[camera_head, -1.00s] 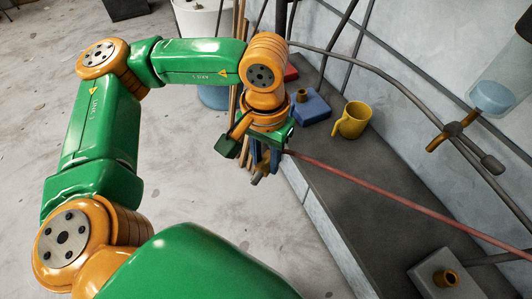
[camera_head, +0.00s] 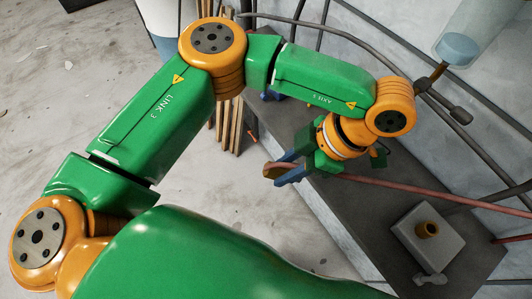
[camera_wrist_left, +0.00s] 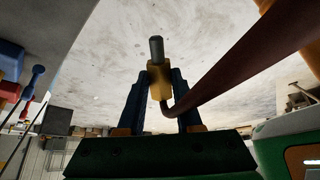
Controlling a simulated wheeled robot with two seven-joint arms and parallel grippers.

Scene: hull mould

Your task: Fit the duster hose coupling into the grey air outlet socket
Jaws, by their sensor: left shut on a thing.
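My left gripper (camera_head: 281,172) is shut on the duster hose coupling (camera_head: 271,170), over the near left edge of the dark bench. In the left wrist view the yellow coupling (camera_wrist_left: 159,82) sits between the two blue fingers, with a grey tip (camera_wrist_left: 157,47) sticking out beyond them. The dull red hose (camera_head: 440,194) runs from the coupling to the right edge. The grey air outlet socket (camera_head: 408,231) is a grey block with a brass ring (camera_head: 428,230) on the bench, to the right of my gripper and apart from it. My right gripper is not in view.
The dark bench (camera_head: 340,205) is clear between gripper and socket, apart from the hose above it. A small grey piece (camera_head: 430,280) lies beside the socket. Wooden sticks (camera_head: 228,125) stand left of the bench. Dark pipes and a clear blue-ended container (camera_head: 457,48) are at the wall.

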